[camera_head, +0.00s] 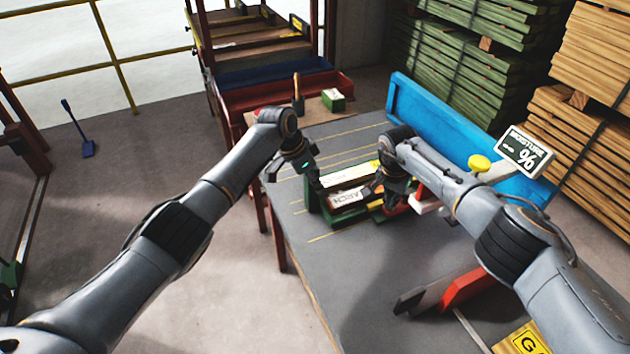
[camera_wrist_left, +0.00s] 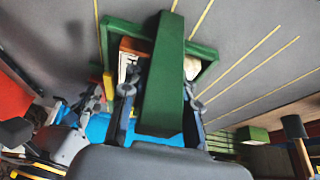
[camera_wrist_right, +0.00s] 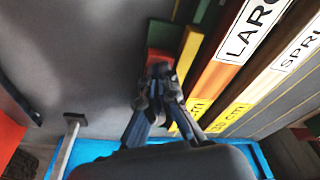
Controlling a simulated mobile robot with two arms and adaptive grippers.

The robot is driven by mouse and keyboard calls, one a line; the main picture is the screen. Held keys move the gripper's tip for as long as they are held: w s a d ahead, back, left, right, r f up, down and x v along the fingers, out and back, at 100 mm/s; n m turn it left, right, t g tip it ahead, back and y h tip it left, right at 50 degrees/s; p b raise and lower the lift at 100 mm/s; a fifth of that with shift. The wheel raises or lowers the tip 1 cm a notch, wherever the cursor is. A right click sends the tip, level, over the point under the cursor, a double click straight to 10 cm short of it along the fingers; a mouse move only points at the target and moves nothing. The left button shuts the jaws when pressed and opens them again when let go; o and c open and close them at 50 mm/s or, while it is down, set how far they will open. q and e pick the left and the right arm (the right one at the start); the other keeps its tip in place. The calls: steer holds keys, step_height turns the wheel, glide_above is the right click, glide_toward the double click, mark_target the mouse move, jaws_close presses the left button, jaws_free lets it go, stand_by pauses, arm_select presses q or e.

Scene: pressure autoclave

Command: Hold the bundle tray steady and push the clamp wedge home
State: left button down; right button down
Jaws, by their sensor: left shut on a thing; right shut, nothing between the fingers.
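The green bundle tray (camera_head: 350,217) stands on the grey table and holds boards labelled LARCH and SPRUCE, which show in the right wrist view. My left gripper (camera_head: 313,184) is shut on a green upright part of the tray (camera_wrist_left: 162,80) at its left end. My right gripper (camera_head: 381,193) is shut and empty, low at the tray's right end. In the right wrist view its fingertips (camera_wrist_right: 158,72) are at a red block (camera_wrist_right: 158,60), apparently the clamp wedge, beside a yellow strip (camera_wrist_right: 187,55). The fingers partly hide the block; I cannot tell whether they touch it.
A blue panel (camera_head: 440,125) runs along the table's back edge, near a moisture sign (camera_head: 525,151) and a yellow knob (camera_head: 479,162). A red tool (camera_head: 468,287) with a dark end lies toward the front. A green box (camera_head: 333,100) stands behind. The table's left front is bare.

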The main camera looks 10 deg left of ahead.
step_height(320, 180, up, 7)
steer(key=s+a, duration=0.1)
steer(key=shift+a, duration=0.35)
stand_by(0.8)
stand_by(0.4)
steer(key=s+r+n, duration=0.2)
steer(key=r+n, duration=0.1)
steer(key=n, duration=1.4)
steer(key=s+r+n+t+h, duration=0.1)
steer(key=s+r+n, duration=0.2)
steer(key=n, duration=1.5)
steer(key=shift+s+r+n, duration=0.2)
steer(key=shift+s+n, duration=0.1)
steer(key=shift+d, duration=0.1)
